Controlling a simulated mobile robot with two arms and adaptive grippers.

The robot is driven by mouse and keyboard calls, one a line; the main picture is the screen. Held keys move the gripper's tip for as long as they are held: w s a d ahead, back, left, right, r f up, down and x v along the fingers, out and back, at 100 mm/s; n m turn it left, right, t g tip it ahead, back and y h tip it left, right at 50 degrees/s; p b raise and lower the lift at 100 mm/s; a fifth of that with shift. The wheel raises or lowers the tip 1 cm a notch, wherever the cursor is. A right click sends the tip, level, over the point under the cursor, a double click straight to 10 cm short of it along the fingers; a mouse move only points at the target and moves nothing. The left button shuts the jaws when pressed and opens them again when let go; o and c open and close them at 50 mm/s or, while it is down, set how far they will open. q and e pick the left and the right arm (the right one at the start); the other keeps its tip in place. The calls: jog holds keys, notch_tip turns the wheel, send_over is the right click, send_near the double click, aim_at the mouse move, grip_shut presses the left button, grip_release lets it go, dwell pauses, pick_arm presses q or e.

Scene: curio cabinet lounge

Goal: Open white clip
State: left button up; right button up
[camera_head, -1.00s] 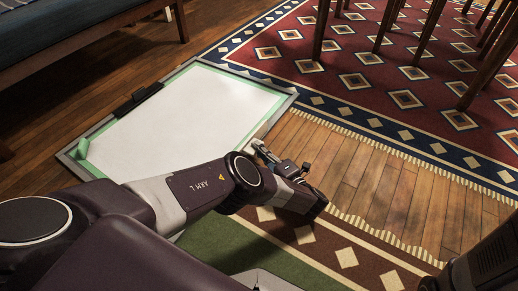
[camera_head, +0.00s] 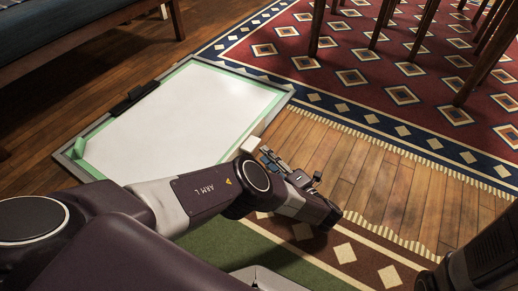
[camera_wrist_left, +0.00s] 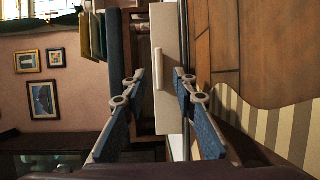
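The white clip (camera_head: 250,144) is a small pale block on the right edge of the framed white board (camera_head: 190,115), which lies on the floor. In the left wrist view a pale block with a raised bar, apparently the clip (camera_wrist_left: 168,95), shows beyond and between my fingers. My left gripper (camera_head: 268,157) is just right of the clip in the head view. The left wrist view shows its blue-padded fingers (camera_wrist_left: 156,90) spread apart, with nothing gripped. Contact with the clip cannot be told. My right gripper is not in view.
A black clip (camera_head: 135,98) sits on the board's left edge. A dark bench (camera_head: 70,35) stands at the upper left, and wooden furniture legs (camera_head: 480,55) stand on the red rug (camera_head: 350,70). Bare wood floor (camera_head: 350,170) lies right of my gripper.

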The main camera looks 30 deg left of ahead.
pick_arm(q)
jog(key=v, duration=0.6)
jog(key=shift+a, duration=0.1)
dwell(0.3)
